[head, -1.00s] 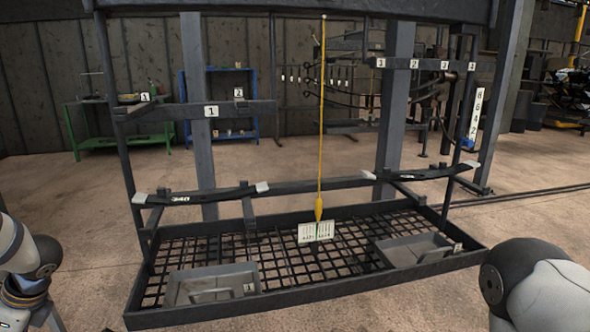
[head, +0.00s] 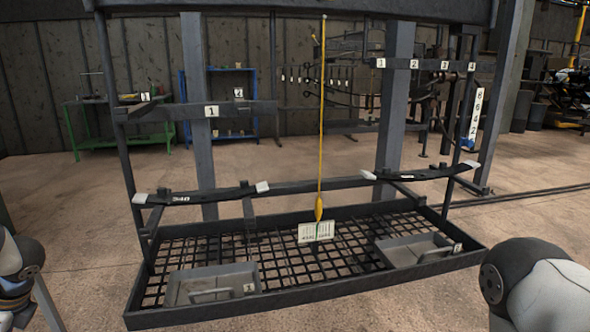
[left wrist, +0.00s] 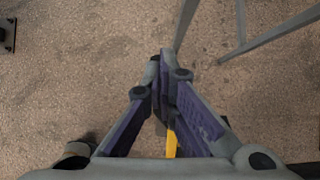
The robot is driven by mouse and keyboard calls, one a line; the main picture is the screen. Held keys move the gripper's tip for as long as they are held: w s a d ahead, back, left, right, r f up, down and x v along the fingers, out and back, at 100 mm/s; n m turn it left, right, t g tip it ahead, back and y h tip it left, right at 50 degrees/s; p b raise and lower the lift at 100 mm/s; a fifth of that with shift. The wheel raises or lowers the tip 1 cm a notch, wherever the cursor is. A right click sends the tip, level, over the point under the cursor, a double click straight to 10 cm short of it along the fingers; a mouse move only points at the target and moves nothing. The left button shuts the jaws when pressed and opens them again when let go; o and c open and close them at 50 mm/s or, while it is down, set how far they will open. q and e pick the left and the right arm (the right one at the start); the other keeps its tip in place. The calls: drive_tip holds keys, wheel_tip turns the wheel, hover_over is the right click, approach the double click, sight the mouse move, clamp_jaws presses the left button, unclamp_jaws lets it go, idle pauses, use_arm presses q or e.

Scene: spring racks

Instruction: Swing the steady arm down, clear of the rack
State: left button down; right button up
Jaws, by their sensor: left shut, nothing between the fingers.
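The dark metal rack (head: 350,181) stands in the middle of the head view, with a black mesh base tray (head: 225,312). A leaf spring marked 340 (head: 205,197) lies across its left rests and another black spring (head: 420,174) across its right rests. My left arm shows only at the lower left edge of the head view, apart from the rack; its gripper is outside that view. In the left wrist view my left gripper (left wrist: 162,62) is shut and empty, above bare floor. My right arm shows at the lower right edge; its gripper is out of view.
A yellow plumb rod (head: 320,120) hangs in front of the rack over a white scale card (head: 316,231). Two grey bins sit in the base tray. Grey bars (left wrist: 275,35) cross the upper right of the left wrist view. The concrete floor around the rack is mostly clear.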

use_arm(q)
drive_tip(key=shift+w+d, duration=0.2)
drive_tip(key=shift+d, duration=0.7)
drive_tip(key=shift+w+d, duration=0.25)
drive_tip(key=shift+d, duration=0.7)
drive_tip(key=shift+w+d, duration=0.2)
drive_tip(key=shift+d, duration=0.7)
